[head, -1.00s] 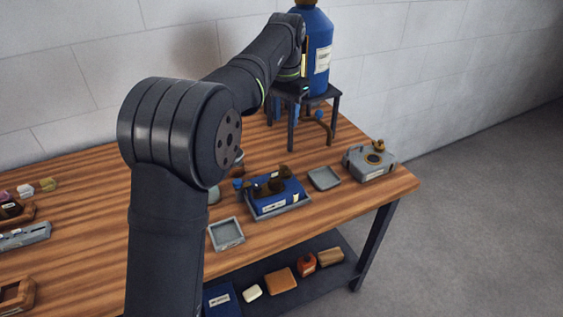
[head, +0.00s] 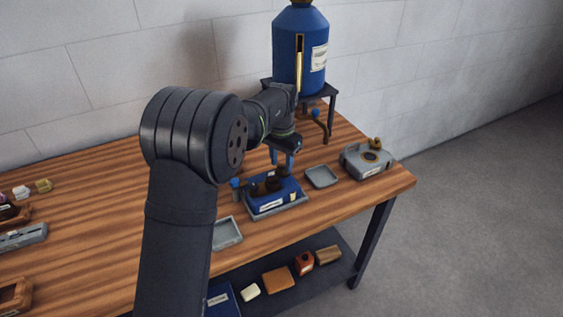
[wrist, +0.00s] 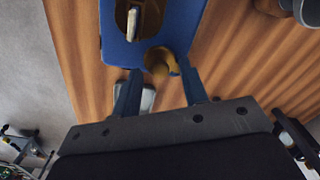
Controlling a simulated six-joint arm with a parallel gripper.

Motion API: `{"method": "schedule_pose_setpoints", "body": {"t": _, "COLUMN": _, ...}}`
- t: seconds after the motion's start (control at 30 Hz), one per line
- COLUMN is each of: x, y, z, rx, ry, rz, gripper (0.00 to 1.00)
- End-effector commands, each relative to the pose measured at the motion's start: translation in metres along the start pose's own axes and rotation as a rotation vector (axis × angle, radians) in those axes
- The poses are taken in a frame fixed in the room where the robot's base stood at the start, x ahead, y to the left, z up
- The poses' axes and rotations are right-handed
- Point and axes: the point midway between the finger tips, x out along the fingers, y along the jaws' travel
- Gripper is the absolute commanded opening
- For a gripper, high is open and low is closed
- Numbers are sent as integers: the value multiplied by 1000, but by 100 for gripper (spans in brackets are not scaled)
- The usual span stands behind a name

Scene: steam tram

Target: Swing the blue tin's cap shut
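The blue tin (head: 270,204) sits on a grey tray (head: 298,205) on the table, with dark brown parts on its top. In the wrist view the tin (wrist: 112,45) is at the top, with a dark brown round fitting (wrist: 121,16) and a pale upright strip inside it. A rounded brown-gold piece (wrist: 160,62), seemingly the cap, is at the tin's near edge; its exact angle is unclear. My gripper (head: 282,160) is just above the tin. In the wrist view its two blue fingers (wrist: 160,76) are apart, either side of the brown-gold piece, with no clear contact.
A large blue container (head: 290,60) stands on a dark stand (head: 331,108) behind. A small grey tray (head: 321,177) and a grey box with a brass fitting (head: 366,164) are to the right. Another shallow tray (head: 228,233) is in front, partly behind my arm.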

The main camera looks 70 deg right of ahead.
Motion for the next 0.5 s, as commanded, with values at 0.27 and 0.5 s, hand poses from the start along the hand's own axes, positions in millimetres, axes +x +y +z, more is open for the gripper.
{"method": "schedule_pose_setpoints", "body": {"t": 0.27, "x": 6, "y": 0, "z": 0, "rx": 0, "ry": 0, "rz": 0, "gripper": 40}}
{"method": "schedule_pose_setpoints", "body": {"t": 0.5, "x": 6, "y": 0, "z": 0, "rx": 0, "ry": 0, "rz": 0, "gripper": 11}}
